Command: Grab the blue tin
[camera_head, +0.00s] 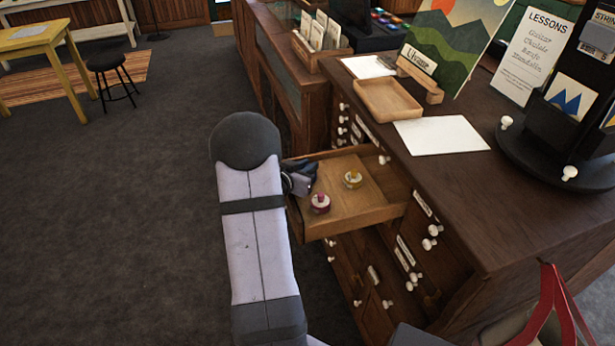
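An open wooden drawer (340,210) sticks out from the dark cabinet (450,240). I see no blue tin; the area behind my gripper and arm is hidden.
The cabinet top holds a wooden tray (388,101), a white sheet (441,135), a black display stand (565,130) and signs. White knobs stick out from the cabinet front. A red strap (548,310) hangs at lower right. The grey floor at left is clear near my arm.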

